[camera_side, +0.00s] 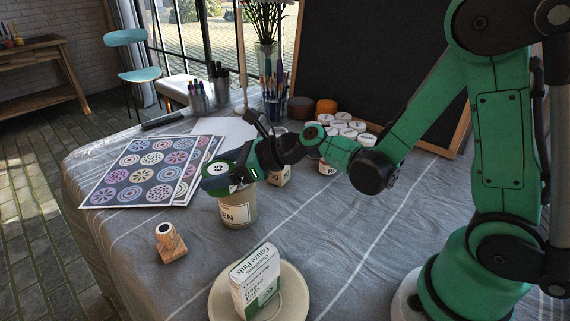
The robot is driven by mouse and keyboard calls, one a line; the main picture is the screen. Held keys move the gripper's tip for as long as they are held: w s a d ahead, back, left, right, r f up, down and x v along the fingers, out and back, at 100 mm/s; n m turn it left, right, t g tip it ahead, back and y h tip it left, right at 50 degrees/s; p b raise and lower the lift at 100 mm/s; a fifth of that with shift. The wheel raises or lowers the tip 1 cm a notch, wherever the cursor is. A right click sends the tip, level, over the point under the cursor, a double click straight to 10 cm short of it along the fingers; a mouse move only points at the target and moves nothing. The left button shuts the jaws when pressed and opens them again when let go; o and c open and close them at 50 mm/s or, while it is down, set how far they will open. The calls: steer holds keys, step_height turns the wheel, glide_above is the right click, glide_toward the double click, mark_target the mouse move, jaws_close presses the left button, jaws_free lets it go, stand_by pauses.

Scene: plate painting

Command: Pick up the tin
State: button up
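A cream tin (238,209) with a white label ending in "EN" stands upright on the cloth-covered table, left of the middle. My gripper (217,182) is at the top of this tin, coming in from the right. It covers the tin's rim and upper part. Two more labelled containers, one (280,175) partly behind my arm and one (327,168) further right, stand behind.
A plate (294,300) holding a white and green box (255,279) is at the front. A small wooden block (170,243) with a round top stands left of it. Patterned sheets (150,170) lie at the left. Brushes in a jar (275,108), white-lidded pots (348,130) and a blackboard (365,65) are behind.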

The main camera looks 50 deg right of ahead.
mark_target(221, 168)
steer(key=c, duration=0.9)
steer(key=shift+o, duration=0.2)
steer(key=shift+r, duration=0.1)
step_height(221, 168, up, 20)
steer(key=d, duration=0.3)
step_height(221, 168, down, 20)
steer(key=shift+r, duration=0.1)
